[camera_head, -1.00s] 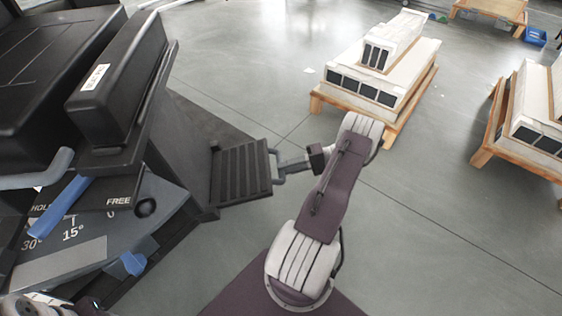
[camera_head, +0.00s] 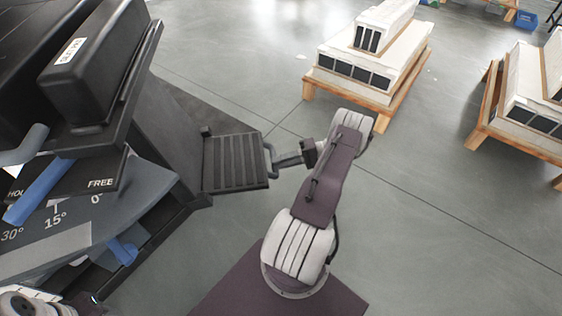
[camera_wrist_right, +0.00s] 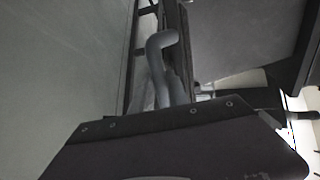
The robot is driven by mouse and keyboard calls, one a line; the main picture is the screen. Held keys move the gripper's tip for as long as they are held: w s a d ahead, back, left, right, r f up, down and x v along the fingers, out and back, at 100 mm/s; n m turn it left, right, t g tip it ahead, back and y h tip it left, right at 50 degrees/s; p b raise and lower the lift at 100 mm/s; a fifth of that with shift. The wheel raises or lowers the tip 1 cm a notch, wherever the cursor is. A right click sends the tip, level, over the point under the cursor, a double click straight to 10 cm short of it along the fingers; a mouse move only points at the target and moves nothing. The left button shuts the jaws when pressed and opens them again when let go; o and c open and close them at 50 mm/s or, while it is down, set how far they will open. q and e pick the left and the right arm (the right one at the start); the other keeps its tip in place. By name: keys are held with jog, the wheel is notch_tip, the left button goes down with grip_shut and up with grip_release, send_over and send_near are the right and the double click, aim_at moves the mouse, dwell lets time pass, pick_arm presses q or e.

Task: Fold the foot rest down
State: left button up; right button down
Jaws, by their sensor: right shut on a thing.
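The foot rest (camera_head: 235,163) is a black ribbed plate on the low front of the black machine. It sticks out to the right, roughly flat, with a grey loop handle on its outer edge. My right gripper (camera_head: 272,160) is shut on this handle, reaching in from the right. In the right wrist view a grey bent piece (camera_wrist_right: 162,62) rises beyond the dark gripper body; I cannot tell whether it is a finger or the handle. My left gripper is not in view; only a bit of arm shows at the lower left.
The black machine (camera_head: 92,70) fills the left, with a blue lever (camera_head: 45,190) and an angle scale marked FREE. A pallet with white blocks (camera_head: 370,60) stands at the back, another (camera_head: 530,100) at the right. The grey floor between is clear.

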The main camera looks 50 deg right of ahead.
jog(key=shift+s+a+f, duration=0.1)
jog(key=shift+a+f, duration=0.05)
jog(key=shift+f, duration=0.45)
jog(key=c, duration=1.3)
grip_release()
jog(key=shift+f, duration=0.1)
jog(key=shift+c, duration=0.2)
jog(key=shift+o, duration=0.2)
jog(key=shift+f, duration=0.1)
jog(key=shift+r, duration=0.25)
jog(key=p+v, duration=0.1)
jog(key=v, duration=0.8)
